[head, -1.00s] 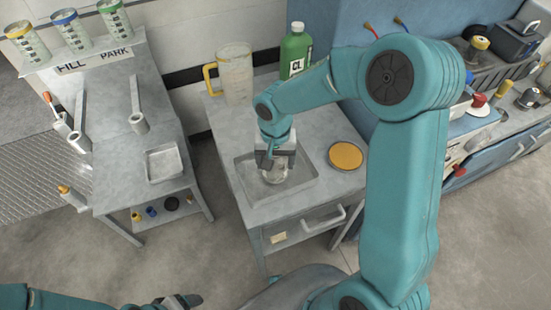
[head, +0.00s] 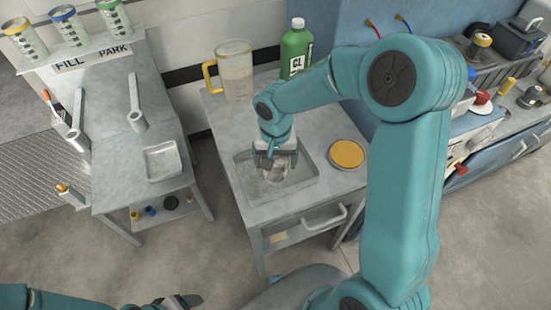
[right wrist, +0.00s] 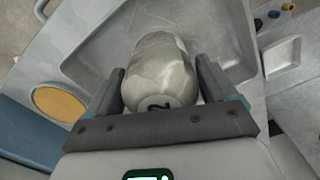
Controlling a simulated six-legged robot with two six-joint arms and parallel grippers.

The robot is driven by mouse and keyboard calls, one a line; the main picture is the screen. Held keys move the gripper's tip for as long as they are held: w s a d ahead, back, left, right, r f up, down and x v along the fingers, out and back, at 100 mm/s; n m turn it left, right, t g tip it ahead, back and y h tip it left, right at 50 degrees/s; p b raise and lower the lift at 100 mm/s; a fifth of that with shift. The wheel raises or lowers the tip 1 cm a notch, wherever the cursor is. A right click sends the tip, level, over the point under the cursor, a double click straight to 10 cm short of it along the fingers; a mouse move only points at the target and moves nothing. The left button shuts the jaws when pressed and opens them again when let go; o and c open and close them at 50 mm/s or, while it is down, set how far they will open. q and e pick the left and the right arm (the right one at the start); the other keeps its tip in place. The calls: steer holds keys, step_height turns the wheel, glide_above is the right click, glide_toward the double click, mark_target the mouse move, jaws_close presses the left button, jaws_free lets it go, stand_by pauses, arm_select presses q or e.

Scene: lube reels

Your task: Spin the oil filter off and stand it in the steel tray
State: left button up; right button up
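The oil filter (right wrist: 160,75) is a pale grey rounded can with a dark mark on its near end. In the head view the filter (head: 277,175) is over or in the wide steel tray (head: 249,199) on the middle bench, partly hidden by my right gripper (head: 276,160). In the right wrist view my right gripper (right wrist: 160,88) has a finger on each side of the filter, with narrow gaps showing. Whether the filter's base touches the tray floor is hidden. My left gripper (head: 187,300) is low at the bottom edge, its opening unclear.
A yellow-orange disc (head: 347,154) lies right of the tray. A yellow-handled jug (head: 235,72) and a green bottle (head: 296,48) stand behind. A smaller tray (head: 164,177) and grey tools (head: 137,120) are on the left bench. A drawer handle (head: 324,220) projects at the front.

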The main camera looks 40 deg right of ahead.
steer(key=shift+o, duration=0.6)
step_height(320, 180, up, 16)
steer(key=shift+r, duration=0.2)
